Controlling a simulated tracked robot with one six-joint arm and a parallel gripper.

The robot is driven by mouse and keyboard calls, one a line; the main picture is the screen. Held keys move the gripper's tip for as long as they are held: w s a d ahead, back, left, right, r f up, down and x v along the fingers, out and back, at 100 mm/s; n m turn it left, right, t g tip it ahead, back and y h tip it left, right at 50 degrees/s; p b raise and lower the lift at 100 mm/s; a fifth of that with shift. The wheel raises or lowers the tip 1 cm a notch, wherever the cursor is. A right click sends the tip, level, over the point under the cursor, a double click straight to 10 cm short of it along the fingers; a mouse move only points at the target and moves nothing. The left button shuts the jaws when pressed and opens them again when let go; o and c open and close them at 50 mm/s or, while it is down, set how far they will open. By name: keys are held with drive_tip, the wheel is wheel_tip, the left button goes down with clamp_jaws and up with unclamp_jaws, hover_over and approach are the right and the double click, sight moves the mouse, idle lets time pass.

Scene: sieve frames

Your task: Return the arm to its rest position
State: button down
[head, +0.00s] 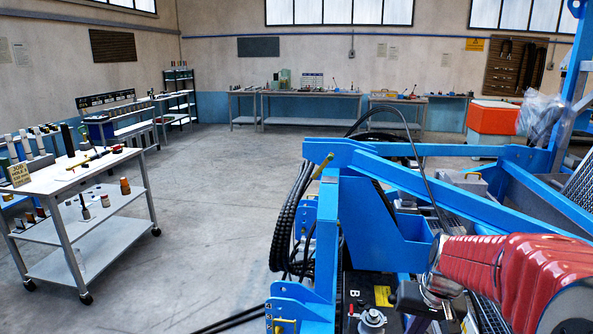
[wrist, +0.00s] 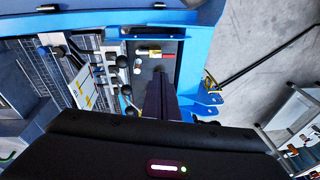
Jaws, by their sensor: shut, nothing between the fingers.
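My arm, in a red ribbed cover, enters at the lower right of the head view. I cannot make out its fingertips there. In the wrist view, my gripper (wrist: 160,82) shows as a dark narrow shape reaching up from the black wrist housing. Its fingers are together, with nothing held. Below it in the wrist view are blue steelwork and a dark recessed area. The arm sits low and close against the blue steelwork in the head view.
A wheeled table (head: 112,178) with tools and small jars stands at the left, with open grey floor (head: 215,210) between. Workbenches (head: 310,93) line the back wall. An orange bin (head: 490,120) stands at the back right. Black-knobbed levers (wrist: 122,75) are left of the gripper in the wrist view.

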drive_tip(key=s+a+r+n+t, duration=0.1)
drive_tip(key=s+a+r, duration=0.4)
drive_tip(key=s, duration=0.4)
drive_tip(key=s+a+r+n+t, duration=0.2)
drive_tip(key=s+a+r, duration=0.3)
drive_tip(key=s, duration=0.4)
drive_tip(key=shift+s+h, duration=0.15)
drive_tip(key=shift+h, duration=0.25)
